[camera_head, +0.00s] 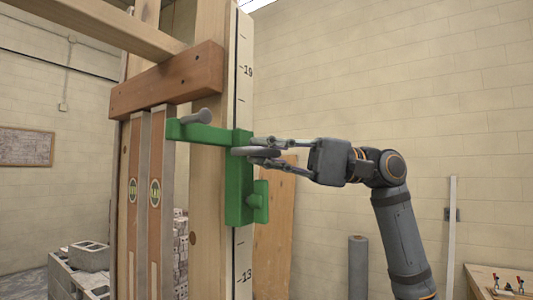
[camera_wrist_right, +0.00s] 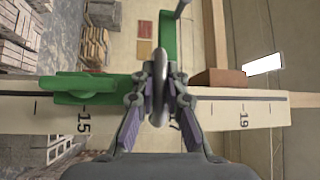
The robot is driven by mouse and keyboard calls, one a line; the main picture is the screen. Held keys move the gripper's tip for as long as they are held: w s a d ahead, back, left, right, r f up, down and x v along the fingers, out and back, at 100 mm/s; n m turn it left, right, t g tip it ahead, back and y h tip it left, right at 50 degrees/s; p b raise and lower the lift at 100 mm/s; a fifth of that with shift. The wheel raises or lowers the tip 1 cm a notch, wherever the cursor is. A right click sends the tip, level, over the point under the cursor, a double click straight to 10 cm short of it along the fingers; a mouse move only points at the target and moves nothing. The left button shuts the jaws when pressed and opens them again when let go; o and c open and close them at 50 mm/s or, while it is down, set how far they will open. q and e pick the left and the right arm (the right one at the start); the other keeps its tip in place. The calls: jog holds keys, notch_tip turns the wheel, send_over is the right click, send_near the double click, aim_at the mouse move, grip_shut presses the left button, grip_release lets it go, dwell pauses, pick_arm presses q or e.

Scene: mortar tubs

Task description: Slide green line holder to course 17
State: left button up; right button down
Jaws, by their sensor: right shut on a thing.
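The green line holder (camera_head: 238,195) sits on the face of the pale marked pole (camera_head: 244,60). Its arm reaches left, and a green knob sticks out low on its right. In the head view, 19 shows above the holder and 13 below it; the marks between are partly covered. In the right wrist view the holder (camera_wrist_right: 90,83) lies across the pole, with 15 beside its knob end and 19 to the right. My right gripper (camera_head: 262,152) is shut on the holder's grey round handle (camera_wrist_right: 160,65). My left gripper is not in view.
A brown wooden block (camera_head: 168,82) crosses the post above the holder's arm. Two levels (camera_head: 155,190) stand left of the post. A board (camera_head: 275,215) leans behind the pole. Grey blocks (camera_head: 88,256) are stacked at lower left. Open space lies right of the pole around my arm.

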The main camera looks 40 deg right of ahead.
jog(key=c, duration=1.4)
grip_release()
jog(key=shift+f, duration=0.1)
jog(key=shift+o, duration=0.2)
jog(key=r+v, duration=0.1)
jog(key=v, duration=0.6)
jog(key=shift+s+d+f, duration=0.15)
jog(key=shift+d+f, duration=0.1)
jog(key=shift+f, duration=0.3)
jog(key=shift+a, duration=0.1)
